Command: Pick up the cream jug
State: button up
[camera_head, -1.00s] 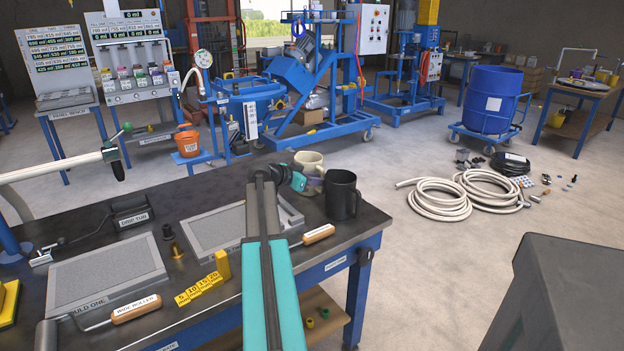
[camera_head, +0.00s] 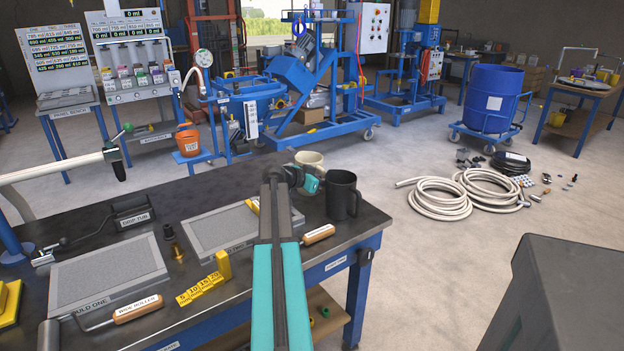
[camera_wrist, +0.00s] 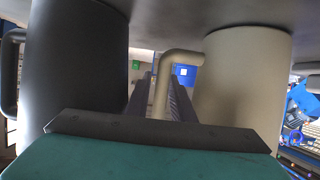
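The cream jug (camera_head: 309,160) stands upright near the far right corner of the workbench, partly hidden by my gripper (camera_head: 290,178) in the head view. In the wrist view the cream jug (camera_wrist: 243,85) fills the right side. Its handle (camera_wrist: 161,85) points left and lies between the two fingers of my gripper (camera_wrist: 162,90). The fingers stand apart on either side of the handle, with no clear grip on it. A black mug (camera_head: 341,195) stands close on the right, and the same mug (camera_wrist: 75,65) fills the left of the wrist view.
The workbench (camera_head: 205,196) also bears two grey framed trays, the near one (camera_head: 105,278) and the far one (camera_head: 215,228), a roller (camera_head: 137,309) and yellow step blocks (camera_head: 203,288). Hoses (camera_head: 470,193) lie on the floor to the right. A dark box (camera_head: 565,295) stands front right.

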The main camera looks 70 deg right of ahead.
dwell(0.3)
grip_shut()
jog(key=shift+r, duration=0.1)
dwell(1.2)
